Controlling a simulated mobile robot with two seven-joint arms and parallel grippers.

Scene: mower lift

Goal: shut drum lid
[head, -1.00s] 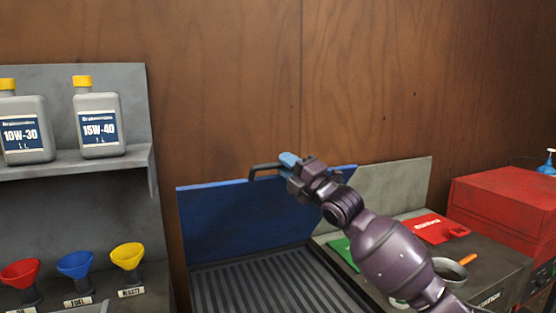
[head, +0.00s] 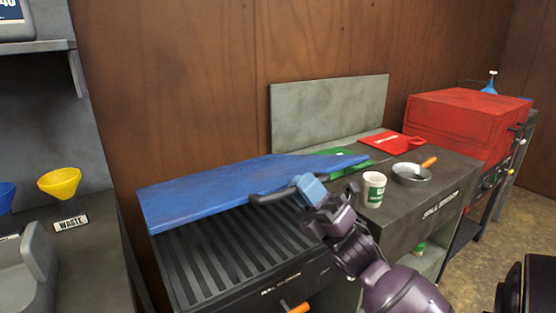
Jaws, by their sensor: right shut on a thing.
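The blue drum lid (head: 215,192) is hinged at the back of a dark unit with a ribbed top (head: 225,252). It is tilted down low over the ribs, its front edge still raised above them. A black handle (head: 268,198) runs along its front edge. My right gripper (head: 311,188), with light blue fingertips, is shut on the handle near its right end. The fingers hide that part of the handle. My left gripper is not in view.
A white mug (head: 373,188) and a small pan (head: 412,173) stand on the counter right of my right gripper. A red box (head: 467,121) is farther right. A yellow funnel (head: 60,182) stands at left. A orange-handled item (head: 298,308) shows at the unit's front.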

